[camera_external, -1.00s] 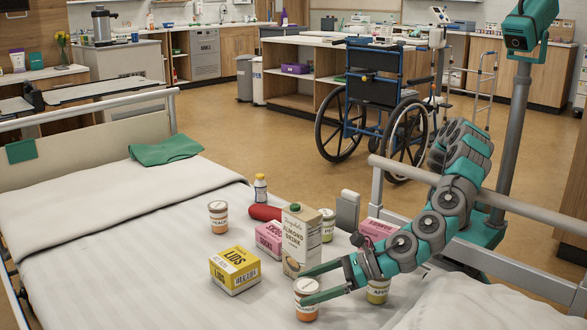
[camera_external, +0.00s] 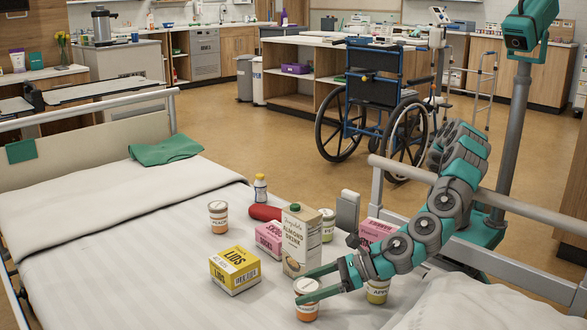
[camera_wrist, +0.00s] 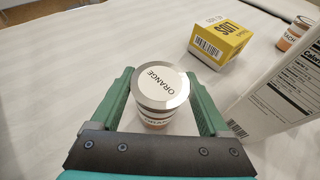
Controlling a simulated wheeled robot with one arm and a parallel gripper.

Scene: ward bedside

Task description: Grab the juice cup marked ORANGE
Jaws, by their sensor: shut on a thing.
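The juice cup marked ORANGE (camera_wrist: 160,88) stands upright between the fingers of my gripper (camera_wrist: 160,100) in the wrist view, its white lid with a silver rim facing the camera. In the external view the cup (camera_external: 307,308) is on the bed sheet near the front, with an orange lower part. My gripper (camera_external: 318,282) is shut on it, one finger on each side. I cannot tell whether the cup's base has left the sheet.
The almond drink carton (camera_external: 301,240) stands just behind the cup. A yellow LIDS box (camera_external: 235,270) is to the left, a PEACH cup (camera_external: 218,217) behind it. An APPLE cup (camera_external: 377,291) stands right, under my arm.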

